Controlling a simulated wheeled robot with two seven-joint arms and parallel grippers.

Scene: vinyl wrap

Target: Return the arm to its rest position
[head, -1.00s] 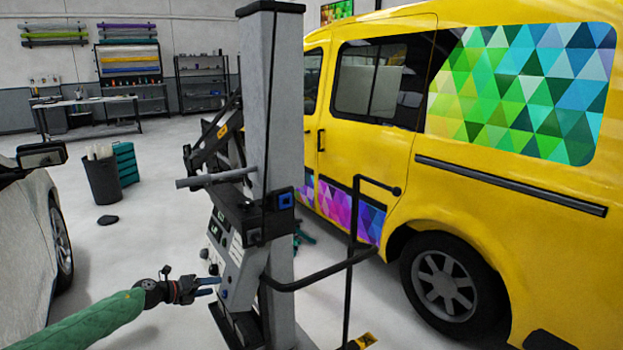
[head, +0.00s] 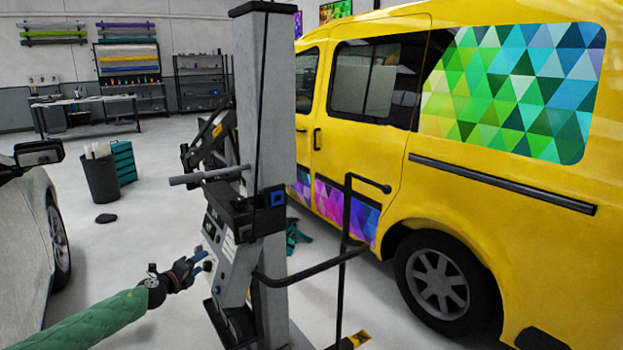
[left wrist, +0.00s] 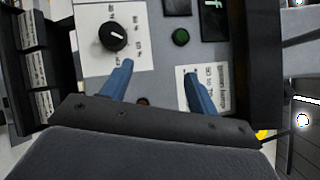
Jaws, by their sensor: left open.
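My left gripper (head: 202,258) is at the end of my green-sleeved arm, in front of the control panel (head: 222,238) on the grey lift column (head: 268,140). In the left wrist view its two blue fingers (left wrist: 158,68) are spread apart with nothing between them. Beyond them are a black rotary knob (left wrist: 113,36), a green button (left wrist: 181,37) and white labels. Whether the fingertips touch the panel I cannot tell. My right gripper is not in view.
A black handle bar (head: 315,262) sticks out from the column's right side. A yellow van (head: 395,170) stands to the right and a white car (head: 22,250) to the left. A dark bin (head: 101,178) is farther back. Open floor (head: 150,225) lies between car and column.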

